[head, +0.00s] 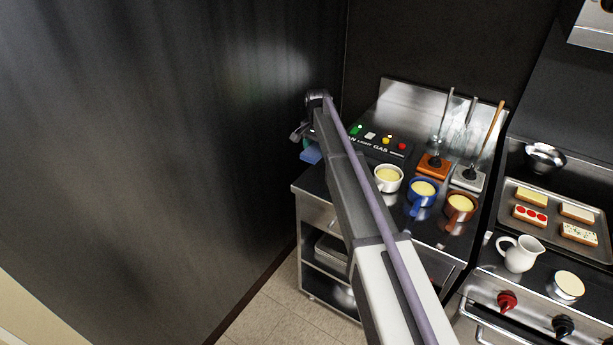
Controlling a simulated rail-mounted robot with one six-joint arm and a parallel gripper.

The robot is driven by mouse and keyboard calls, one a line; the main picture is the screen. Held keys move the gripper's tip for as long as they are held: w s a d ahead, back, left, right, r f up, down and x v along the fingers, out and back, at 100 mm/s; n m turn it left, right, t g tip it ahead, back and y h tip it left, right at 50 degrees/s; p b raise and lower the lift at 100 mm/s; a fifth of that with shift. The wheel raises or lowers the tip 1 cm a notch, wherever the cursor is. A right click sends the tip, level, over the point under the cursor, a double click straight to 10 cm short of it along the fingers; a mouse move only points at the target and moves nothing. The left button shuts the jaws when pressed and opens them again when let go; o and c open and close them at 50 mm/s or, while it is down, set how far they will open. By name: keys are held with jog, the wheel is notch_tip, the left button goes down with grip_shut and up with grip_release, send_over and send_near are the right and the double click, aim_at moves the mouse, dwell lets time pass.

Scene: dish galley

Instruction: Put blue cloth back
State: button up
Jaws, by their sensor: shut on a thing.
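The blue cloth (311,155) shows as a small blue patch at the far left end of the steel counter, just below my gripper (301,137). My gripper is at the end of my outstretched arm, close to the dark wall, and is shut on the blue cloth. My arm and wrist hide part of this spot. I cannot tell whether the cloth touches the counter top. A small teal-green thing (306,144) shows right beside the cloth, partly hidden.
A control panel (376,143) with coloured buttons stands behind my forearm. White (388,178), blue (422,192) and brown (460,208) cups stand right of my arm. Behind them are orange (433,166) and grey (467,178) holders with upright tools. A tray (594,243) and white jug (520,253) are further right.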

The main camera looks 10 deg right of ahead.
aim_at(315, 174)
notch_tip(315, 174, down, 10)
jog(key=b, duration=0.8)
jog(key=shift+r, duration=0.4)
jog(key=shift+f, duration=0.25)
jog(key=o, duration=0.8)
jog(key=shift+o, duration=0.2)
notch_tip(315, 174, up, 13)
jog(key=p, duration=1.2)
jog(key=shift+f, duration=0.1)
jog(key=s+a+f+n+b, duration=0.1)
jog(key=s+n, duration=0.7)
jog(key=s, duration=3.2)
jog(key=shift+s+f+b, duration=0.3)
jog(key=shift+f+b, duration=0.35)
jog(key=shift+f, duration=0.25)
